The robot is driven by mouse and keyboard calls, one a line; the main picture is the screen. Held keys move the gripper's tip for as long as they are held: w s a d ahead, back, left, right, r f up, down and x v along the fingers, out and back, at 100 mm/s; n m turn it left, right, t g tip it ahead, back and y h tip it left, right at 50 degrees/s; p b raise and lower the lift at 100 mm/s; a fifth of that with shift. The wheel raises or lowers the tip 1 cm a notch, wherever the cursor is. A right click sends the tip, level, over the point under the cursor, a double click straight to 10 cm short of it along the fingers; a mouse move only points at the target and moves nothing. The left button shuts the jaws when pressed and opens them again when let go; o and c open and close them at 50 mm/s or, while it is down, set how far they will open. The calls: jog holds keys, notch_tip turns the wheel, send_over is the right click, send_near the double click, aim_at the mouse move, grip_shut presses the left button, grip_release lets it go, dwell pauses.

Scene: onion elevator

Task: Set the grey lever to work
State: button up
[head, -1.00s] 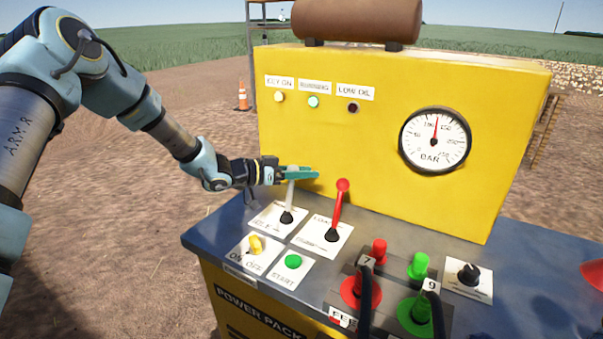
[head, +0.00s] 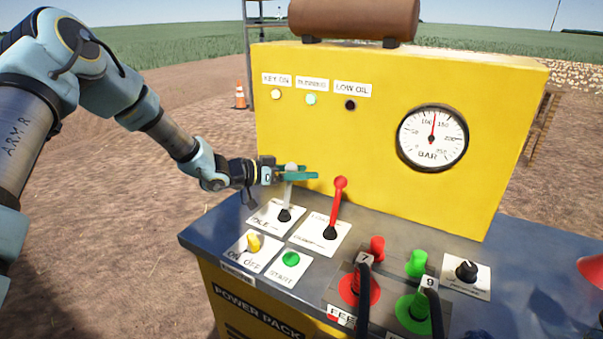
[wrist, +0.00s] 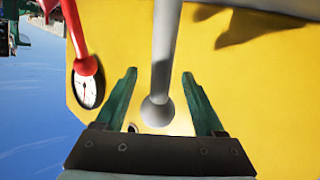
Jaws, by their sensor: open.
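The grey lever (head: 287,193) stands up from a white label plate at the left of the control panel, with its pale round knob at the top. My gripper (head: 309,172) reaches in from the left at knob height, with its green fingers around the top of the lever. In the wrist view the lever's shaft and knob (wrist: 158,112) lie between the two open fingers (wrist: 162,92), with a visible gap on either side. Neither finger appears to press on it.
A red lever (head: 337,205) stands just right of the grey one. A yellow key switch (head: 253,242) and green start button (head: 291,259) sit in front. A pressure gauge (head: 432,138) is on the yellow housing (head: 370,80) behind. Red and green hose couplings (head: 418,263) are at front right.

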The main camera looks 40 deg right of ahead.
jog(key=b+v, duration=0.3)
jog(key=v, duration=0.8)
jog(key=shift+d, duration=0.1)
jog(key=w+a+n+t+y, duration=0.3)
jog(key=w+a+n+t, duration=0.2)
jog(key=w+a+t, duration=0.5)
jog(key=w+a+f+n+t+y, duration=0.1)
jog(key=w+a+n+y, duration=0.2)
jog(key=a, duration=0.5)
jog(key=w+a+n+y, duration=0.2)
jog(key=w+a+y, duration=0.1)
jog(key=a, duration=0.5)
jog(key=s+a+n+y, duration=0.2)
jog(key=s+a+n, duration=0.1)
jog(key=a, duration=0.5)
jog(key=s+a+n+y, duration=0.3)
jog(key=a, duration=0.6)
jog(key=s+a+n+g, duration=0.3)
jog(key=s+a, duration=0.2)
jog(key=s, duration=0.5)
jog(key=shift+s+a+r+g, duration=0.2)
jog(key=shift+s+r+g, duration=0.1)
jog(key=shift+s+g, duration=0.1)
